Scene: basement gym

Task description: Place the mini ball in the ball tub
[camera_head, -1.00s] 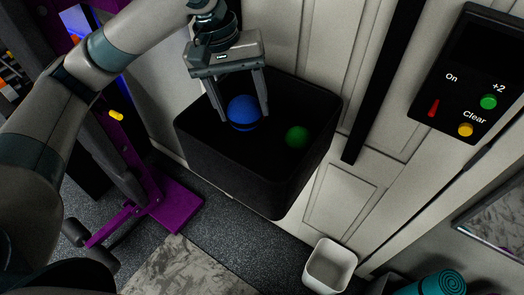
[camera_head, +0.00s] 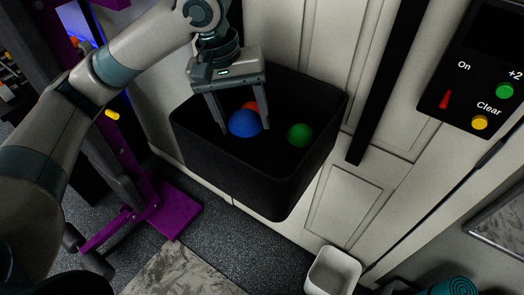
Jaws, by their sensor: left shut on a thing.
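The blue mini ball (camera_head: 245,124) sits between the two fingers of my left gripper (camera_head: 244,128), which is shut on it. The ball and fingertips are inside the opening of the black ball tub (camera_head: 262,192), below its rim as seen from above. Whether the ball touches the tub floor I cannot tell. A green ball (camera_head: 300,135) lies in the tub to the right. An orange-red ball (camera_head: 250,106) shows partly behind the blue one. My right gripper is not in view.
A pale panelled wall (camera_head: 345,205) stands behind and right of the tub. A purple gym stand (camera_head: 172,212) is at the left. A white bin (camera_head: 332,272) and a teal rolled mat (camera_head: 455,287) are at the bottom right. A black button panel (camera_head: 468,100) is upper right.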

